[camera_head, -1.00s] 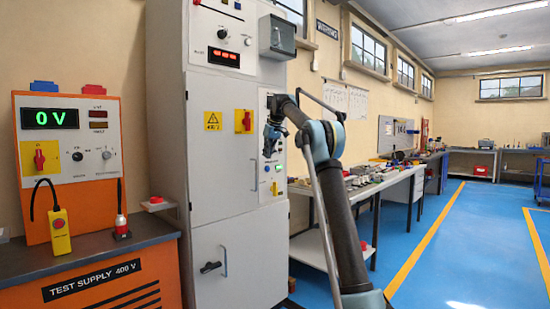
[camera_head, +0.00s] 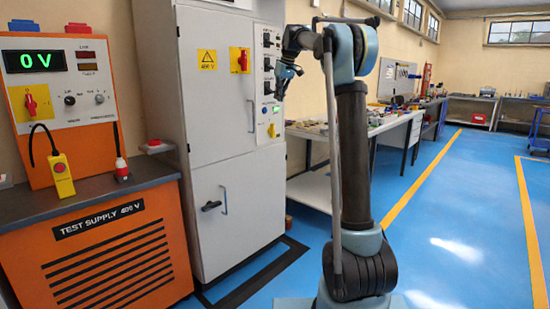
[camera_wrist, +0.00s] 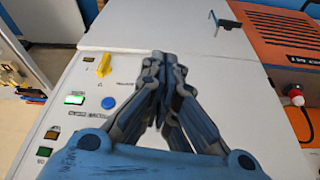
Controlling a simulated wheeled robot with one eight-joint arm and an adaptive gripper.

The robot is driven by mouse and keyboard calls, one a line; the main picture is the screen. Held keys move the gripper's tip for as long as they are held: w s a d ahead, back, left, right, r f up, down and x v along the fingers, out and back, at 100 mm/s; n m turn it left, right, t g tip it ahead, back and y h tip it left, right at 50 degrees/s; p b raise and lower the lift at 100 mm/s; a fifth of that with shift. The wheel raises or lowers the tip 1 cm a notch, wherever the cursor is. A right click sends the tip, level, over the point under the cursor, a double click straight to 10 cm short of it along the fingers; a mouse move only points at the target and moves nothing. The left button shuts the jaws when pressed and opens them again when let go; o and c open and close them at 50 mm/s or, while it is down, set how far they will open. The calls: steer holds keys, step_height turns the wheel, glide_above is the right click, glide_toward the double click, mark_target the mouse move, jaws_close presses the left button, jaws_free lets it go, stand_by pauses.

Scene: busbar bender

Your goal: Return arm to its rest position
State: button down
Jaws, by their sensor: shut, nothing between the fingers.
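My gripper (camera_head: 290,72) is up at the right edge of the grey cabinet (camera_head: 238,187), with the arm folded high above my base. In the wrist view my gripper (camera_wrist: 160,62) has its fingertips together and empty. Beyond the fingers is the cabinet (camera_wrist: 240,95), with a yellow switch (camera_wrist: 104,66), a lit green display (camera_wrist: 74,99) and a blue button (camera_wrist: 108,102) to their left. I cannot tell the exact gap between the fingers and the cabinet.
The orange test supply (camera_head: 110,262) stands left, reading 0 V, with a yellow pendant (camera_head: 62,176) on its top. A workbench (camera_head: 400,130) with parts is behind my arm. Blue floor (camera_head: 450,220) is clear to the right.

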steer(key=s+d+f+m, duration=0.1)
steer(key=s+d+f, duration=0.3)
steer(key=s, duration=0.6)
steer(key=s+d+f+m+h, duration=0.1)
steer(key=s+d+f, duration=0.2)
steer(key=s, duration=0.6)
steer(key=s+d+f+m, duration=0.1)
steer(key=s+d+f, duration=0.3)
steer(key=s, duration=0.6)
steer(key=s+d+f+m, duration=0.2)
steer(key=s+d+f, duration=0.1)
steer(key=s+f, duration=1)
steer(key=s+d+f+m+h, duration=0.1)
steer(key=s+d+f+m, duration=0.1)
steer(key=s+f, duration=1.2)
steer(key=shift+s+d+g+h, duration=0.2)
steer(key=shift+d+g+h, duration=0.15)
steer(key=shift+d, duration=0.3)
steer(key=shift+a, duration=0.15)
